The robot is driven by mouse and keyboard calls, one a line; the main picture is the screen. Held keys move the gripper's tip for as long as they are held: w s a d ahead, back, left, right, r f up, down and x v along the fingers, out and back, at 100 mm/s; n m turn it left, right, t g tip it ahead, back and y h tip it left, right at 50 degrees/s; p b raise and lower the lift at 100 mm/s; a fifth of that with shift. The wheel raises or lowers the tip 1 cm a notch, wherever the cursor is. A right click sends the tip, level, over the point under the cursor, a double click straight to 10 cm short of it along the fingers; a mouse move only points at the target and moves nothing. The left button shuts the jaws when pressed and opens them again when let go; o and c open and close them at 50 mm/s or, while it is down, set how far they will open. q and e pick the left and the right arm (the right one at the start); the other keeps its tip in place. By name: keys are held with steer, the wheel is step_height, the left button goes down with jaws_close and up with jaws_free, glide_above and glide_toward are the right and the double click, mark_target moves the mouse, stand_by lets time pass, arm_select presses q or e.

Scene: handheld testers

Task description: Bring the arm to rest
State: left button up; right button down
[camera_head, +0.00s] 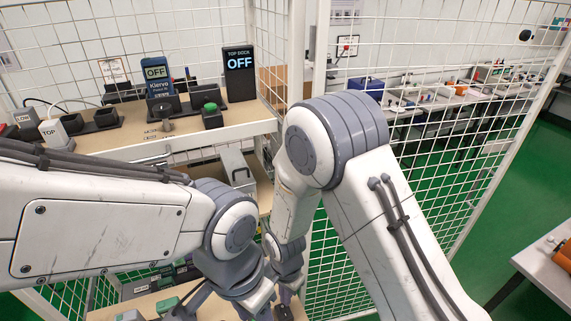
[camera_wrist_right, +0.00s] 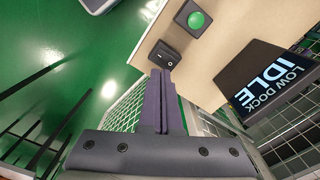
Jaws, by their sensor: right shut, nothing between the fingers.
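My right arm comes in from the right of the head view, bends at the elbow and runs down to the lower shelf. Its gripper (camera_head: 284,311) is at the bottom edge there, small and partly cut off. In the right wrist view the gripper's fingers (camera_wrist_right: 160,75) are together and empty. The fingertips appear just below a black rocker switch (camera_wrist_right: 165,54); I cannot tell whether they touch it.
A green button (camera_wrist_right: 196,20) and a screen reading LOW DOCK IDLE (camera_wrist_right: 268,85) are near the right gripper. The upper shelf (camera_head: 95,141) holds a blue tester (camera_head: 159,80), a TOP DOCK screen reading OFF (camera_head: 239,74) and a green-topped button (camera_head: 211,115). A wire mesh fence (camera_head: 470,130) stands behind.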

steer(key=s+r+n, duration=0.4)
steer(key=r+n, duration=0.2)
steer(key=r, duration=0.7)
steer(key=s+d+r+n+y, duration=0.1)
steer(key=s+d+r+n, duration=0.4)
steer(key=s+r+n, duration=0.3)
steer(key=s+r, duration=0.2)
steer(key=s, duration=0.1)
steer(key=shift+n, duration=0.4)
steer(key=shift+d, duration=0.1)
